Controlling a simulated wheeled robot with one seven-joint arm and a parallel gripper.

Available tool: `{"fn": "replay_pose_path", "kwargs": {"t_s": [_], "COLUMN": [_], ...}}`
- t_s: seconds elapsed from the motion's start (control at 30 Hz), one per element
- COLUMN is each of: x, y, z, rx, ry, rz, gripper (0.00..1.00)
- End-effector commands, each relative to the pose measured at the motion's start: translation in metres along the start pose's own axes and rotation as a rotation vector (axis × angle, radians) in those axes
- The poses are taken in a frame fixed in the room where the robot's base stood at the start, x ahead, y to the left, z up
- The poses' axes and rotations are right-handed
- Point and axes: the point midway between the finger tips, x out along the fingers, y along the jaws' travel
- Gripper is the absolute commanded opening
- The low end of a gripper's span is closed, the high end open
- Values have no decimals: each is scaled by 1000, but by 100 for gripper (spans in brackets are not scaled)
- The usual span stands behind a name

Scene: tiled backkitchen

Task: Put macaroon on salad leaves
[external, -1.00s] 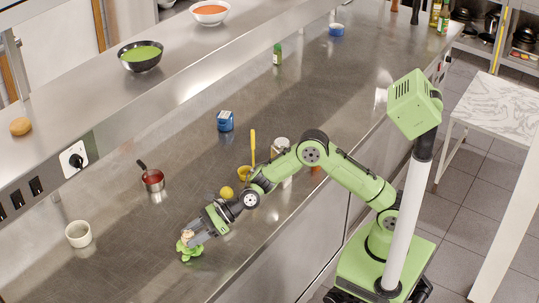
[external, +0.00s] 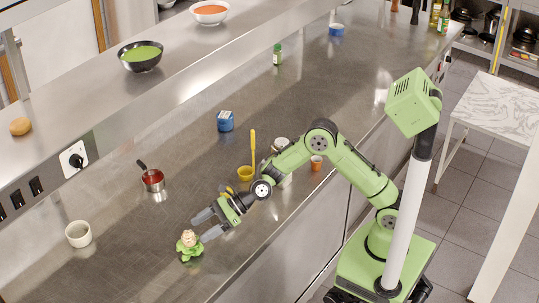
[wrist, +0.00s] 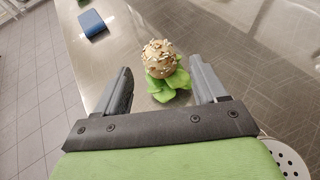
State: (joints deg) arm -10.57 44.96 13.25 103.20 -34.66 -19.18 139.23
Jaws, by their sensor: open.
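The macaroon (external: 188,238), a beige ball with pale flecks, sits on top of the green salad leaves (external: 191,254) on the steel counter. In the wrist view, the macaroon (wrist: 158,53) rests on the salad leaves (wrist: 166,88), just beyond and between the fingertips. My gripper (external: 199,230) is open and empty, a little up and right of the macaroon in the external view. Its two fingers (wrist: 161,70) stand wide apart in the wrist view, neither touching the macaroon.
A white cup (external: 78,234) and a small pan of red sauce (external: 152,181) stand left of my gripper. The counter around the leaves is clear.

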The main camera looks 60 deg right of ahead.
Motion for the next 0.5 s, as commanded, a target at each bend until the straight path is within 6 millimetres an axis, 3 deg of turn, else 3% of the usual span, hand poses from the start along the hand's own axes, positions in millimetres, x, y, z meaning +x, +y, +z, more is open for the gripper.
{"fn": "replay_pose_path", "kwargs": {"t_s": [0.1,0.23,0.5], "x": [-35,-62,-76], "y": [-2,-1,0], "z": [1,1,0], "rx": [2,1,-1], "ry": [0,0,-1], "rz": [-5,-3,0], "gripper": [71,71,71]}}
